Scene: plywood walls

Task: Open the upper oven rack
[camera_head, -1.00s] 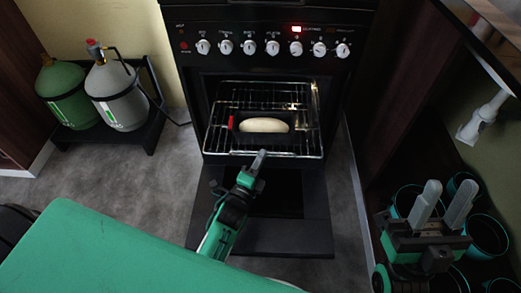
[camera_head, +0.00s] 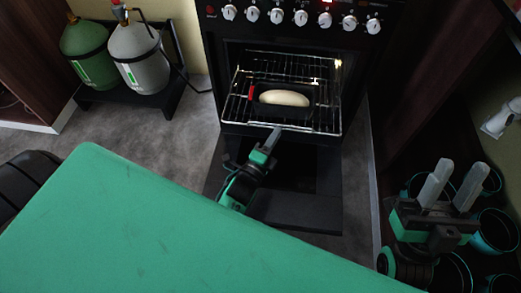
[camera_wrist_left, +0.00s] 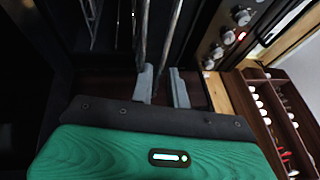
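The upper oven rack (camera_head: 326,130) is a wire shelf sticking out of the front of the black oven. A dark tray with a pale loaf (camera_head: 285,98) and a red mark sits on it. My left gripper (camera_head: 276,134) is at the middle of the rack's front edge. In the left wrist view its two fingers (camera_wrist_left: 162,88) stand apart with a gap. Metal bars (camera_wrist_left: 145,35) run down to the fingers, one toward the gap; contact is unclear. My right gripper (camera_head: 451,184) is open and empty at the right, far from the rack.
The lowered oven door (camera_head: 295,212) lies below the rack. Green and grey gas bottles (camera_head: 137,58) stand on a black stand at the left. Dark cabinets flank the oven on the right, with several teal-rimmed pots (camera_head: 493,235) below. Grey floor is clear left of the oven.

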